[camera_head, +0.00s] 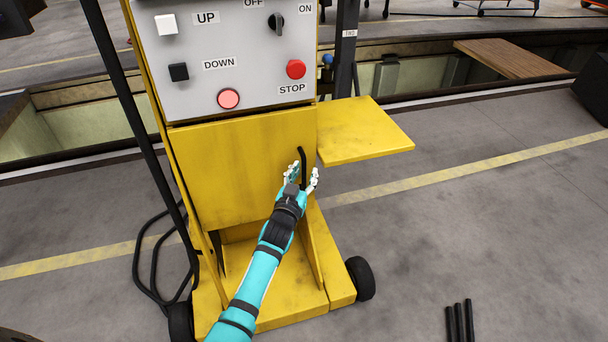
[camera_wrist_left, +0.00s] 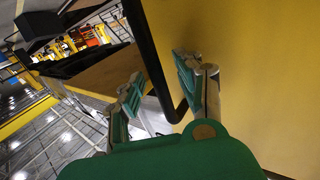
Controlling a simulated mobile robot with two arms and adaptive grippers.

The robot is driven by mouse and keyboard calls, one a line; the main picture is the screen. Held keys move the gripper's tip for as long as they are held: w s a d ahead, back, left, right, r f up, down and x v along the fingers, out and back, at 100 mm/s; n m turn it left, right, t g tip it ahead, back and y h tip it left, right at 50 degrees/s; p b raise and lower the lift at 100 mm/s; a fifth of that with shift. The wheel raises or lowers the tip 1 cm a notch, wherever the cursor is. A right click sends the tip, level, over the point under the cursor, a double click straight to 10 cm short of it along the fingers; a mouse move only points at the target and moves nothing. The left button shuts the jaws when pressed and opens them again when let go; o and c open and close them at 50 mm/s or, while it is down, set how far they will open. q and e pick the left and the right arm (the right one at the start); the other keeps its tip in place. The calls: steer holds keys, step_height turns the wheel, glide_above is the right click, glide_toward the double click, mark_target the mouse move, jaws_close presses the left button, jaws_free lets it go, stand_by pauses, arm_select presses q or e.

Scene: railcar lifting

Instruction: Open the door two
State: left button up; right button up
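The yellow door panel (camera_head: 235,165) is on the front of the wheeled control stand, below the grey button panel. It looks closed. A black bar handle (camera_head: 303,157) is at its right side; it also shows in the left wrist view (camera_wrist_left: 146,50). My left gripper (camera_head: 304,175) is at this handle. In the left wrist view its two fingers (camera_wrist_left: 158,86) are apart, one on each side of the bar, with gaps visible. The lower part of the handle is partly hidden by the hand in the head view. My right gripper is not in view.
The grey panel (camera_head: 235,55) has buttons and a knob. A yellow side shelf (camera_head: 362,131) juts out right of the door. Wheels (camera_head: 360,278) and a black cable (camera_head: 145,262) are low down. Black rods (camera_head: 460,322) lie on the floor. A pit runs behind.

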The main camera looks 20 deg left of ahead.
arm_select(q)
jaws_close()
stand_by(0.6)
